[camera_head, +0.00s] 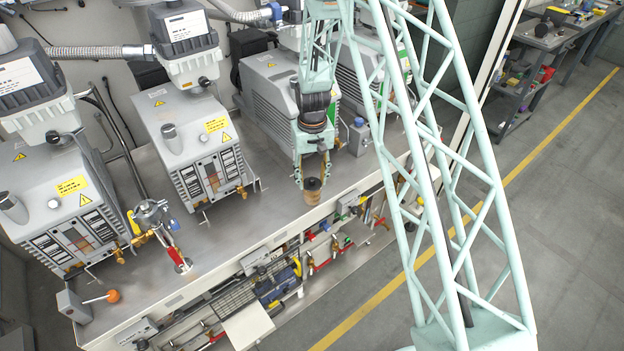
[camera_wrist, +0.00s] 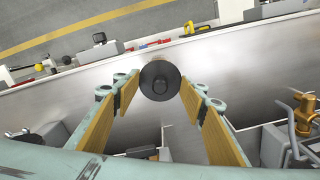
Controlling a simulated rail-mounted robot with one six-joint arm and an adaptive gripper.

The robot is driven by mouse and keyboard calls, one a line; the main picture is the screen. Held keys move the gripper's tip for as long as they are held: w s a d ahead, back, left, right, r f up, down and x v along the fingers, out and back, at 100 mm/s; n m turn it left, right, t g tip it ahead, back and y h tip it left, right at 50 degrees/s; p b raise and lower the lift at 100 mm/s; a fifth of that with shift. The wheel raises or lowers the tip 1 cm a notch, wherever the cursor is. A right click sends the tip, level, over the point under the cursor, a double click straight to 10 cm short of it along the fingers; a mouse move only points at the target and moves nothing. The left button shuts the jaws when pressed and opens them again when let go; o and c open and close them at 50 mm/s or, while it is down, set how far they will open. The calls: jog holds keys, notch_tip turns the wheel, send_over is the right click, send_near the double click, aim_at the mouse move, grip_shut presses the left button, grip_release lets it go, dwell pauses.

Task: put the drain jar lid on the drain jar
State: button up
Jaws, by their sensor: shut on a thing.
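The drain jar lid (camera_head: 313,184) is a dark round cap with a small knob on top. In the wrist view the lid (camera_wrist: 160,80) sits between the fingertips and hides what is under it. The drain jar (camera_head: 311,197) is a small amber-brown jar near the front edge of the bench, directly below the lid. I cannot tell whether the lid touches its rim. My gripper (camera_head: 313,176) points down over the jar, its fingers shut on the lid. In the wrist view my gripper (camera_wrist: 160,88) shows yellow-padded fingers either side of it.
Grey vacuum pumps stand along the back of the metal bench (camera_head: 235,235), one pump (camera_head: 275,95) just behind my gripper. A valve assembly with a red handle (camera_head: 173,253) stands at left. A lower shelf with tools (camera_head: 275,285) runs below the front edge. Bench left of the jar is clear.

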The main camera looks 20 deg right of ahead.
jog(key=shift+f, duration=0.2)
jog(key=o, duration=0.9)
jog(key=shift+r, duration=0.2)
notch_tip(320, 180, up, 10)
jog(key=shift+r, duration=0.8)
jog(key=shift+r, duration=0.1)
dwell(0.8)
